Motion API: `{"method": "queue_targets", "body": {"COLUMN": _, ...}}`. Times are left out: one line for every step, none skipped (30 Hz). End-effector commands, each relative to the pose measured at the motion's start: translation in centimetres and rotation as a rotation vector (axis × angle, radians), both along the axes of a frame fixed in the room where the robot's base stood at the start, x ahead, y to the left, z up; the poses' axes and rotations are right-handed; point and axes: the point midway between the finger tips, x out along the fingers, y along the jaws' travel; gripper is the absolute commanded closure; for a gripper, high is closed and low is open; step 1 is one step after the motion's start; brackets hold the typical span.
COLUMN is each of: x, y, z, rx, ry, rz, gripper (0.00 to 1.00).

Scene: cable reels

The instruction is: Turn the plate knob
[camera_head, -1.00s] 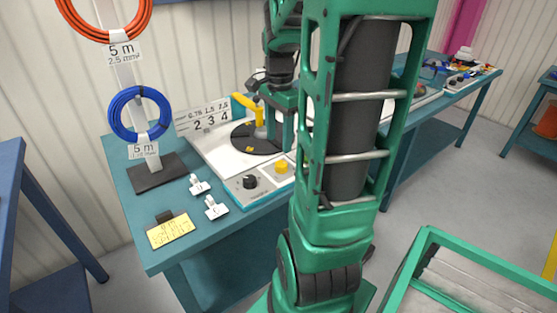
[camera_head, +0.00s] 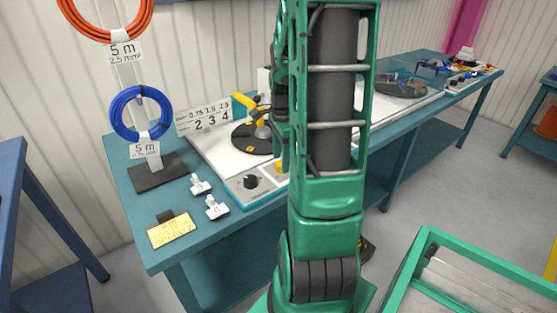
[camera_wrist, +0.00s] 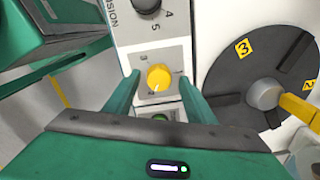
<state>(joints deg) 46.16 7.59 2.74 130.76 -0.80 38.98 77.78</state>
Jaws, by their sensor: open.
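A round yellow knob (camera_wrist: 159,78) sits on the light control panel in the wrist view. In the head view the yellow knob (camera_head: 280,167) is partly covered by my arm. My gripper (camera_wrist: 160,73) is open, with one green finger on each side of the yellow knob; I cannot tell whether they touch it. A black knob (camera_wrist: 147,4) with a dial scale is farther up the same panel; the black knob (camera_head: 250,182) also shows in the head view. A dark round plate (camera_wrist: 240,85) with yellow number tags is to the right.
A yellow lever (camera_wrist: 300,110) reaches over the plate. A number board (camera_head: 208,120), white clips (camera_head: 216,207), a yellow note holder (camera_head: 171,232) and a stand with a blue cable coil (camera_head: 140,113) are on the left of the bench. A green-framed cart (camera_head: 420,262) stands at front right.

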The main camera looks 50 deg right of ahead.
Motion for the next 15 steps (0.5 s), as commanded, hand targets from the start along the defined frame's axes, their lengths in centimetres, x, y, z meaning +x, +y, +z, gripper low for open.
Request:
{"method": "queue_targets", "body": {"x": -0.03, "y": 0.03, "z": -0.39, "rx": 0.001, "ry": 0.002, "rz": 0.0, "gripper": 0.5}}
{"method": "queue_targets", "body": {"x": -0.01, "y": 0.02, "z": -0.55, "rx": 0.001, "ry": 0.001, "rz": 0.0, "gripper": 0.5}}
{"method": "queue_targets", "body": {"x": 0.0, "y": 0.01, "z": -0.71, "rx": 0.001, "ry": 0.001, "rz": 0.0, "gripper": 0.5}}
{"method": "queue_targets", "body": {"x": 0.02, "y": 0.0, "z": -0.8, "rx": 0.0, "ry": 0.0, "rz": 0.001, "gripper": 0.5}}
{"method": "queue_targets", "body": {"x": 0.03, "y": -0.01, "z": -0.87, "rx": 0.0, "ry": 0.0, "rz": 0.001, "gripper": 0.5}}
{"method": "queue_targets", "body": {"x": 0.03, "y": -0.01, "z": -0.92, "rx": -0.001, "ry": -0.001, "rz": 0.001, "gripper": 0.5}}
{"method": "queue_targets", "body": {"x": 0.04, "y": -0.01, "z": -0.94, "rx": -0.001, "ry": -0.001, "rz": 0.001, "gripper": 0.5}}
{"method": "queue_targets", "body": {"x": 0.04, "y": -0.01, "z": -0.94, "rx": -0.001, "ry": -0.001, "rz": 0.001, "gripper": 0.5}}
{"method": "queue_targets", "body": {"x": 0.04, "y": -0.01, "z": -0.94, "rx": -0.001, "ry": -0.001, "rz": 0.001, "gripper": 0.5}}
{"method": "queue_targets", "body": {"x": 0.04, "y": -0.01, "z": -0.93, "rx": -0.001, "ry": -0.001, "rz": 0.001, "gripper": 0.5}}
{"method": "queue_targets", "body": {"x": 0.04, "y": -0.01, "z": -0.93, "rx": -0.001, "ry": -0.001, "rz": 0.001, "gripper": 0.5}}
{"method": "queue_targets", "body": {"x": 0.03, "y": -0.01, "z": -0.92, "rx": -0.001, "ry": -0.001, "rz": 0.001, "gripper": 0.5}}
{"method": "queue_targets", "body": {"x": 0.03, "y": -0.01, "z": -0.92, "rx": -0.001, "ry": -0.001, "rz": 0.001, "gripper": 0.52}}
{"method": "queue_targets", "body": {"x": 0.03, "y": -0.01, "z": -0.92, "rx": -0.001, "ry": -0.001, "rz": 0.001, "gripper": 0.6}}
{"method": "queue_targets", "body": {"x": 0.03, "y": -0.01, "z": -0.92, "rx": -0.001, "ry": -0.001, "rz": 0.001, "gripper": 0.69}}
